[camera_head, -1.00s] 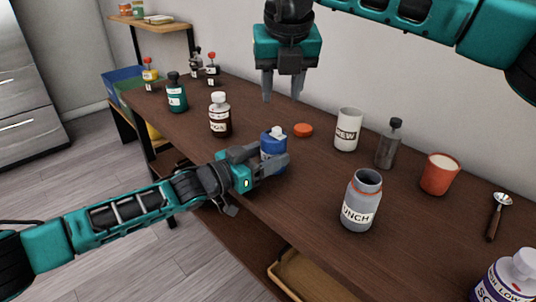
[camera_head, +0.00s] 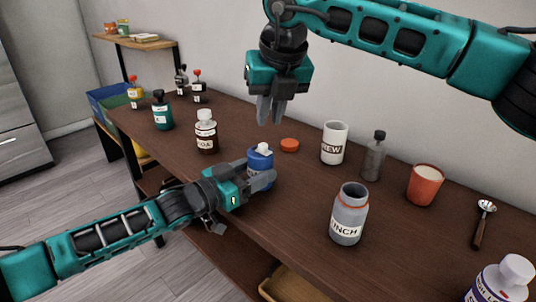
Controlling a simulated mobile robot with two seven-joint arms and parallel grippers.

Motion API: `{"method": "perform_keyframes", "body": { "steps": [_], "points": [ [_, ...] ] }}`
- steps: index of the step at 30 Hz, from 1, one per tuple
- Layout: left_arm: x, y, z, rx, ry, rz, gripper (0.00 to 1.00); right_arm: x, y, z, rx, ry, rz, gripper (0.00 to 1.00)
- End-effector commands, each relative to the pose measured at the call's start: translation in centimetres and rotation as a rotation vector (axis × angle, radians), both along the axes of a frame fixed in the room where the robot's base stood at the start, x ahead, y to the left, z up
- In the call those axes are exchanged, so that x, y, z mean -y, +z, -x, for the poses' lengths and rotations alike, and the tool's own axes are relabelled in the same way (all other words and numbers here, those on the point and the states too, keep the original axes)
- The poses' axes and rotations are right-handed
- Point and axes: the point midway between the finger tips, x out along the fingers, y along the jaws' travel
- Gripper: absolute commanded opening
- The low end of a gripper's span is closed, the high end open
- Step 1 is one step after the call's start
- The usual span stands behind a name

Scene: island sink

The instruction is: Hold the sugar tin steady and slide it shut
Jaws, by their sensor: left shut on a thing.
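A small blue tin (camera_head: 259,164) with a white piece on top stands near the front edge of the table. I take it for the sugar tin, but its label is mostly hidden. My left gripper (camera_head: 264,181) is shut on its lower part from the front left, and its fingers cover part of the tin. My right gripper (camera_head: 270,121) is above the table, behind the tin and apart from it. Its fingers look close together with nothing between them, and I cannot tell whether they are fully shut.
An orange-red lid (camera_head: 290,145) lies behind the tin. A grey open jar (camera_head: 349,215) stands to the right, a brown bottle (camera_head: 206,133) to the left. A white cup (camera_head: 334,142), a dark bottle (camera_head: 374,157) and a red cup (camera_head: 425,185) stand along the back.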

Motion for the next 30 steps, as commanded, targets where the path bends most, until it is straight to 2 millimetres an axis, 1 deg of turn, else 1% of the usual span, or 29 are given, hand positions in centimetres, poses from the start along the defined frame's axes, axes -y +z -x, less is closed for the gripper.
{"method": "perform_keyframes", "body": {
  "steps": [1,5,9,12,15,18,21,24,26,30],
  "points": [
    [0.0,-0.1,0.0,-0.001,0.001,-0.001,0.26,0.8,-0.8,0.2,0.001,0.043,-0.031,0.12],
    [0.0,-0.1,0.0,-0.001,0.001,-0.001,0.26,2.7,-1.8,1.1,0.053,0.194,-0.12,0.0],
    [0.0,-0.1,0.0,-0.001,0.0,-0.001,0.26,5.3,-2.1,2.4,0.163,0.342,-0.19,0.0],
    [0.0,-0.1,0.0,-0.001,0.0,-0.001,0.26,7.0,-2.0,3.5,0.252,0.424,-0.211,0.0],
    [0.0,-0.1,0.0,-0.001,0.0,-0.001,0.26,8.5,-1.8,4.4,0.328,0.486,-0.211,0.0],
    [0.0,-0.1,0.0,-0.001,0.0,-0.001,0.26,9.4,-1.5,5.2,0.385,0.529,-0.203,0.0],
    [0.0,-0.1,0.0,-0.001,0.0,-0.001,0.26,9.8,-1.3,5.6,0.418,0.553,-0.197,0.0],
    [0.0,-0.1,0.0,-0.001,0.0,-0.001,0.26,9.7,-1.6,5.5,0.429,0.564,-0.193,0.0],
    [0.0,-0.1,0.0,-0.001,0.0,-0.001,0.26,9.3,-2.1,5.2,0.43,0.565,-0.194,0.0],
    [0.0,-0.1,0.0,-0.001,0.0,-0.001,0.26,8.0,-3.7,4.0,0.427,0.565,-0.194,0.0]
  ]
}}
